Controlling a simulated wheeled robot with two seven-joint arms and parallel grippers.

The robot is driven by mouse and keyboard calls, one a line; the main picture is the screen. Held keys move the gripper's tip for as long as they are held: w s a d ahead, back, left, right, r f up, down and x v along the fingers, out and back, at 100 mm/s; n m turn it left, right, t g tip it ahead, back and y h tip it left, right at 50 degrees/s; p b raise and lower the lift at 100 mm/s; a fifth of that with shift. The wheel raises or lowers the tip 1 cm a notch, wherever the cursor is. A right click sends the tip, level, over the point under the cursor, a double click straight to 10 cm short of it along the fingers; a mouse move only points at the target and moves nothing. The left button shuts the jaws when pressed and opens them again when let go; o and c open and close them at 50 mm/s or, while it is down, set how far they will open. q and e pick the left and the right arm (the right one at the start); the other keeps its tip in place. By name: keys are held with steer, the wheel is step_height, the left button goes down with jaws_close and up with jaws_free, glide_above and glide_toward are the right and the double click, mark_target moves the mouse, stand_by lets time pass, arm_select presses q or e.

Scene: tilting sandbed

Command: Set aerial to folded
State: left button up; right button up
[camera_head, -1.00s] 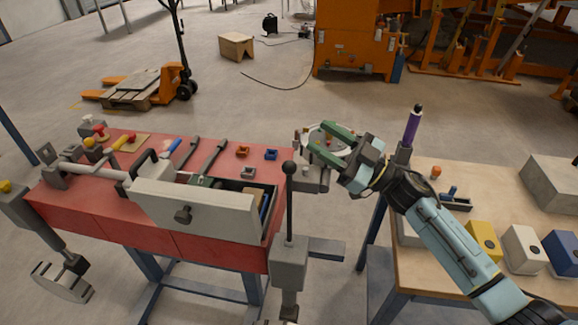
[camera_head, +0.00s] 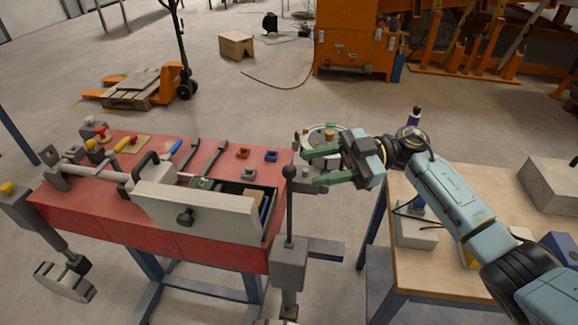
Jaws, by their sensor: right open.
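I cannot tell if my right arm touches the rod. My left gripper is out of view.
The red bench (camera_head: 100,222) carries tools, knobs and an open drawer. A lever with a black ball (camera_head: 289,171) stands at its front right. A round dial (camera_head: 320,134) sits behind my right gripper. The wooden table (camera_head: 405,281) holds several boxes, partly hidden by my arm.

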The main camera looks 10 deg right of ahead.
mark_target(289, 172)
steer(key=a, duration=0.4)
steer(key=s+a, duration=0.1)
steer(key=a, duration=0.1)
steer(key=shift+a+p, duration=0.15)
steer(key=shift+p, duration=0.25)
jaws_close()
